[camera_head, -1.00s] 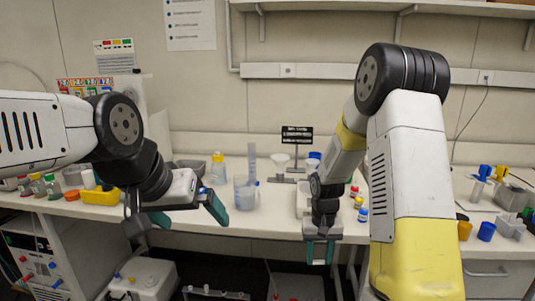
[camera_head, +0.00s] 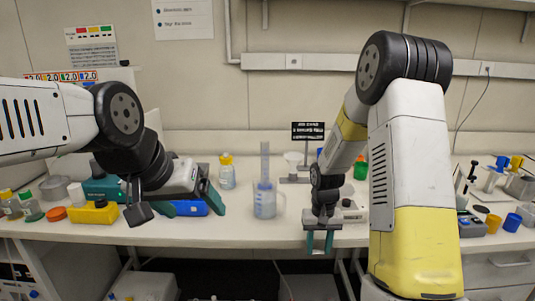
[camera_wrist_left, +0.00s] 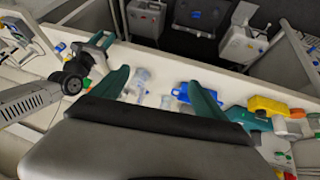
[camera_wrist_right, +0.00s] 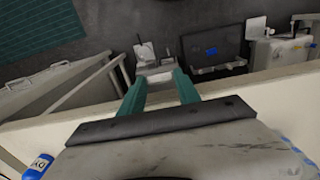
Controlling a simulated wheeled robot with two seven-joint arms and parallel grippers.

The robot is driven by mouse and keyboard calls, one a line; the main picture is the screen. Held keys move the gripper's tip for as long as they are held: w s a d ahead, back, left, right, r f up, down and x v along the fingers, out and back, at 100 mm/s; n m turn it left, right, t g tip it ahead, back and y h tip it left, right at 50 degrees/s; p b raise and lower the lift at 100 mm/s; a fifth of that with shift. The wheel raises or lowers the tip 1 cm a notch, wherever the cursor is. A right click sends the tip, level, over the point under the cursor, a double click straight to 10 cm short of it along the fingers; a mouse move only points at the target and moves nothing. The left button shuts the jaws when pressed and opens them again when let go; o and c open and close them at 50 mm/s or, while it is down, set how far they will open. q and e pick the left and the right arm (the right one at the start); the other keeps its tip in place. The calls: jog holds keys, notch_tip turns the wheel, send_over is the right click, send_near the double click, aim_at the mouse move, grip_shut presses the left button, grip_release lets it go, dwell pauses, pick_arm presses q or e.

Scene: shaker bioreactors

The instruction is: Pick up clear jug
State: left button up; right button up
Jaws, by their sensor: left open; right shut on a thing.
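The clear jug (camera_head: 265,202) stands upright on the bench in the head view, with a tall clear cylinder (camera_head: 265,160) at it. The jug also seems to show between the fingers in the left wrist view (camera_wrist_left: 140,82). My left gripper (camera_head: 178,206) is open and empty, left of the jug and apart from it, over the bench's front part. My right gripper (camera_head: 320,241) is right of the jug at the bench's front edge, fingers pointing down. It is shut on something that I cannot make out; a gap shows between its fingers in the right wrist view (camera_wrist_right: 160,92).
A blue box (camera_head: 192,208) lies by my left gripper, and a yellow box (camera_head: 95,213) further left. A yellow-capped bottle (camera_head: 227,172) stands behind, left of the jug. A black sign (camera_head: 307,131) stands at the back. Bare bench shows in front of the jug.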

aim_at(268, 186)
pick_arm(q)
jog(key=w+d+f+m+t, duration=0.15)
jog(key=w+f, duration=0.25)
jog(key=w, duration=0.4)
jog(key=w+d+f+t, duration=0.1)
jog(key=w+d+f, duration=0.15)
jog(key=w, duration=0.55)
jog(key=w+d+f+t, duration=0.1)
jog(key=w+f, duration=0.2)
jog(key=f, duration=0.1)
jog(key=w+d+f+m+t+h, duration=0.1)
jog(key=w+d+f, duration=0.1)
jog(key=w+f, duration=0.1)
jog(key=w+d+f+t+h, duration=0.1)
jog(key=w+d+f+t, duration=0.1)
jog(key=f, duration=0.3)
jog(key=shift+w+d+m, duration=0.25)
jog(key=shift+w, duration=0.25)
jog(key=x, duration=1.2)
jog(key=shift+d+r, duration=0.1)
jog(key=c, duration=1.6)
notch_tip(268, 186, up, 10)
jog(key=shift+f, duration=1.8)
